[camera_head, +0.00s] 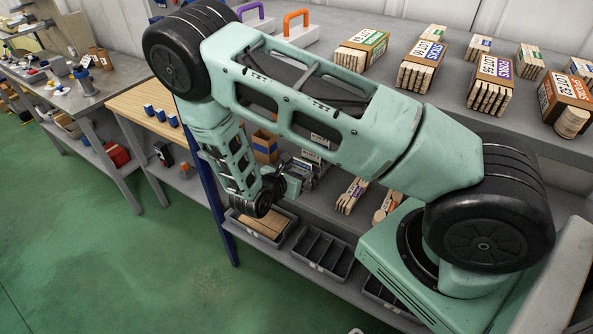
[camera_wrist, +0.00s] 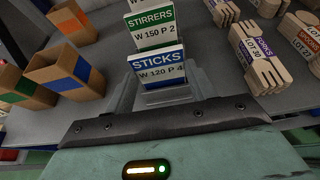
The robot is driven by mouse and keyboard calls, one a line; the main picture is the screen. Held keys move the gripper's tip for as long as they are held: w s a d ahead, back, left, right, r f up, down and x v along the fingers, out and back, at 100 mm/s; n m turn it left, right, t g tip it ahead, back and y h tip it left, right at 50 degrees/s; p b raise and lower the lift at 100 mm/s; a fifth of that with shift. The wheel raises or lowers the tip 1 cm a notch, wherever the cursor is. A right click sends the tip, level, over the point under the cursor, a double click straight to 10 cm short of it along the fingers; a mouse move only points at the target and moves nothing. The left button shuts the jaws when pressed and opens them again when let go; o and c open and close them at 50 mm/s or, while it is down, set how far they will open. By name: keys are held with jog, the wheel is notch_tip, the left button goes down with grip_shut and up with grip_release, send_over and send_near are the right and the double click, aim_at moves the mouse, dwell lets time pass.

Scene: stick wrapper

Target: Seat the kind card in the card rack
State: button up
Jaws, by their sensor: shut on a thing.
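A white card with a blue STICKS band (camera_wrist: 157,70) stands upright just beyond my gripper (camera_wrist: 152,98) in the wrist view. My gripper is shut on this card near its lower part; the exact contact is hard to see. A second card with a green STIRRERS band (camera_wrist: 152,28) stands right behind it. Grey metal shows around and below the cards, but I cannot tell rack from fingers there. In the head view my gripper (camera_head: 291,185) is small, beside the grey card rack (camera_head: 305,173) on the bench, partly behind my arm.
Bundles of wooden forks (camera_wrist: 258,58) lie to the right. Labelled boxes such as LOT 61 STICKS (camera_head: 422,70) stand on the upper shelf. A grey divided tray (camera_head: 322,252) sits below.

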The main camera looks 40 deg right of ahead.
jog(key=shift+f, duration=0.25)
jog(key=o, duration=1)
jog(key=shift+o, duration=0.2)
